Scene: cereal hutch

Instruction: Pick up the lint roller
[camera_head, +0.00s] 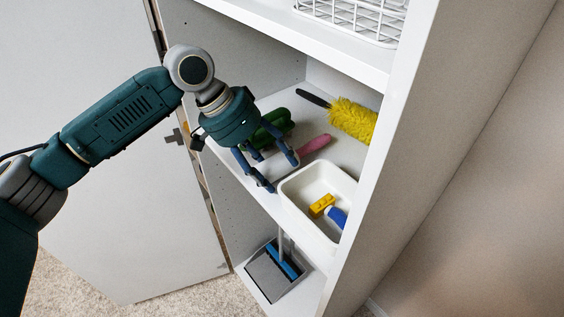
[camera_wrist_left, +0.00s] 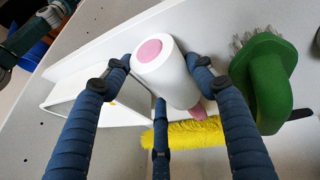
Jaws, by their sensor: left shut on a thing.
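The lint roller (camera_wrist_left: 176,76) has a white roll with a pink end and a pink handle. In the head view its pink handle (camera_head: 315,145) points to the back right on the middle shelf, and most of the white roll is hidden by my fingers. My left gripper (camera_head: 282,173) reaches in from the left over the shelf's front edge. In the left wrist view its fingers (camera_wrist_left: 158,66) close around the white roll from both sides. I cannot tell whether the roller touches the shelf.
A green brush (camera_wrist_left: 268,82) lies close beside the roller. A yellow duster (camera_head: 352,118) lies behind. A white bin (camera_head: 287,192) with yellow and blue items stands close at right. The shelf above (camera_head: 330,52) and the right side panel (camera_head: 385,150) bound the space.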

